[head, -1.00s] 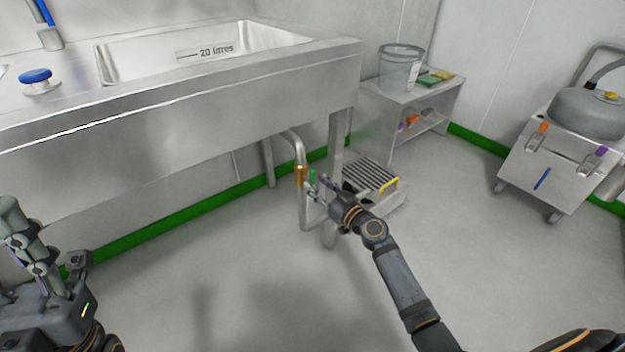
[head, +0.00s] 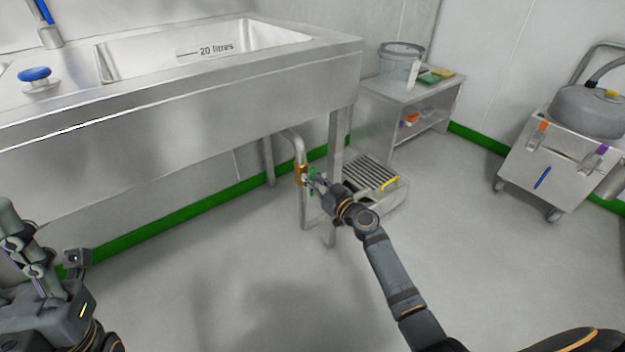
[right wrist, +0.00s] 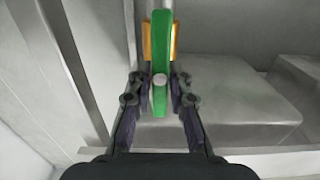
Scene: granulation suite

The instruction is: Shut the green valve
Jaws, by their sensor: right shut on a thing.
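The green valve handle (head: 313,174) sits on a brass valve body (head: 301,175) on the grey drain pipe under the sink. In the right wrist view the handle (right wrist: 160,55) is a long green lever in line with the pipe, with brass (right wrist: 148,42) showing behind it. My right gripper (head: 318,182) is at the handle. Its fingers (right wrist: 160,88) stand either side of the lever's near end and are shut on it. My left gripper (head: 18,240) is at the left edge, far from the valve; its fingertips are unclear.
The steel sink (head: 200,105) overhangs the valve, and a sink leg (head: 336,135) stands just right of it. A grated step (head: 372,177) lies behind my right gripper. A small shelf table (head: 385,88) and a wheeled machine (head: 550,165) are further right. The floor in front is clear.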

